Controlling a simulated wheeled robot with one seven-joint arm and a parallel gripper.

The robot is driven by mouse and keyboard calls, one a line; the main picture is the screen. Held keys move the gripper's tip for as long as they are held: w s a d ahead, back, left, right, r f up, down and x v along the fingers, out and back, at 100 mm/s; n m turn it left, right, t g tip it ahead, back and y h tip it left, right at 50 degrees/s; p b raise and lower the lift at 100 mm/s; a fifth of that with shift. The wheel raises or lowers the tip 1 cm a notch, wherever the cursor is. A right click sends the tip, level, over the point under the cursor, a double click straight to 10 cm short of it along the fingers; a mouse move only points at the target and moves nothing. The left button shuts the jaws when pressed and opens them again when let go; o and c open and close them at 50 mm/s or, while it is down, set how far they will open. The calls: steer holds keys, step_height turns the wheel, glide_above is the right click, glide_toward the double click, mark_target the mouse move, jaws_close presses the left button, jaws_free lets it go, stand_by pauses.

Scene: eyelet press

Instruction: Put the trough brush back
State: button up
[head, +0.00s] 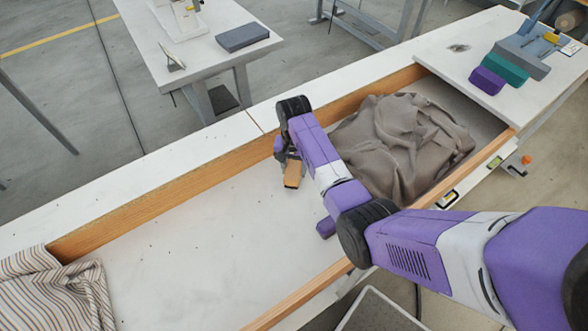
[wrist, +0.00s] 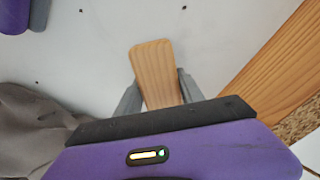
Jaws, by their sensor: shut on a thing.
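My gripper (head: 291,160) is over the inside of the long trough, near its far wooden wall (head: 160,203). It is shut on a wooden piece, which appears to be the handle of the trough brush (head: 292,174). In the wrist view, the pale wooden handle (wrist: 153,68) sticks out between the two grey fingers of my gripper (wrist: 157,85). No bristles are clearly visible. I cannot tell whether the brush touches the white trough floor (head: 205,255). My arm hides part of the trough.
A crumpled taupe cloth (head: 405,140) lies in the trough to the right of my gripper. A striped cloth (head: 50,290) lies at the left end. Purple (head: 488,81) and green (head: 505,68) blocks sit on the right-hand board. The trough floor's left part is mostly clear.

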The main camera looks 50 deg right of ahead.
mark_target(294, 165)
steer(key=shift+f, duration=0.3)
steer(key=shift+f, duration=0.1)
steer(key=o, duration=1.3)
step_height(294, 165, up, 12)
steer(key=shift+r, duration=0.15)
